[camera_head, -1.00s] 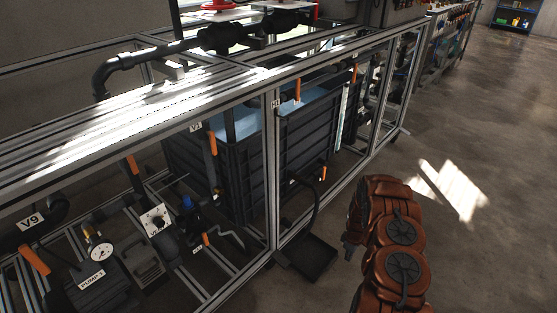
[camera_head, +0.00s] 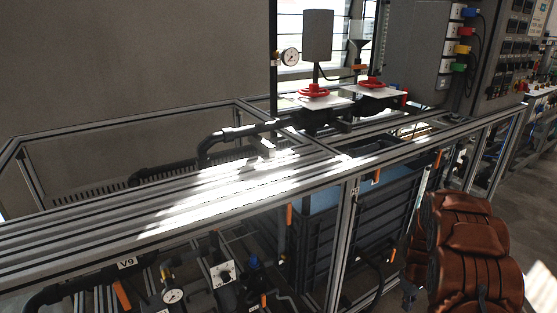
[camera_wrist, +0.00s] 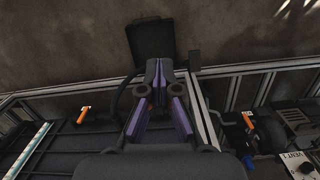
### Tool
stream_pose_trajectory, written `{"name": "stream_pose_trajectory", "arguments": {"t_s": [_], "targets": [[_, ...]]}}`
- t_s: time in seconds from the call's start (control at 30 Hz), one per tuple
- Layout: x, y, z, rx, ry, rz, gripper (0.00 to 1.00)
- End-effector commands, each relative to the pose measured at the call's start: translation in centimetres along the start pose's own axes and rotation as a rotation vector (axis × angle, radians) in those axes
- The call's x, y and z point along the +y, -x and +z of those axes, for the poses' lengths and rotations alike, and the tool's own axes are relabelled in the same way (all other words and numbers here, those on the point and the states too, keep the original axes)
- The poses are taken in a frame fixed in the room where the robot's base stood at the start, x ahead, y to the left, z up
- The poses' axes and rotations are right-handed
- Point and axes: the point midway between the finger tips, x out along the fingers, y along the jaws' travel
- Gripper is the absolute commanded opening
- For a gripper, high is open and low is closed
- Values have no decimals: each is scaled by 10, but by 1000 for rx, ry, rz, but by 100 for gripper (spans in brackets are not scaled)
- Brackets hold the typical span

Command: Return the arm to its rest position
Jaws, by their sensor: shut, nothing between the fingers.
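My arm (camera_head: 468,250) is folded in its brown-red cover at the lower right of the head view, beside the right part of the metal frame. My gripper (camera_wrist: 158,68) shows in the middle of the wrist view, with purple-sided fingers brought together at the tips. It is shut and holds nothing. In the wrist view a flat dark plate (camera_wrist: 151,38) lies on the floor past the fingertips. In the head view most of the gripper is hidden or out of the picture.
An aluminium-profile frame (camera_head: 346,215) runs across the head view, with a dark crate (camera_head: 375,215) inside it. Red handwheels (camera_head: 314,91) and a pressure gauge (camera_head: 290,56) stand above. A control cabinet (camera_head: 505,55) is at the upper right. Open floor (camera_head: 535,205) lies right of the frame.

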Motion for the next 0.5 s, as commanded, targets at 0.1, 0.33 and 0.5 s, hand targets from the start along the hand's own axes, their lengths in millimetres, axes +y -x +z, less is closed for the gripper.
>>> {"name": "stream_pose_trajectory", "arguments": {"t_s": [0.1,0.33,0.5], "targets": [[-19,54,2,-6,-25,2,0],[-59,136,13,-13,-81,2,0],[-94,192,26,-22,-120,-4,0]]}}
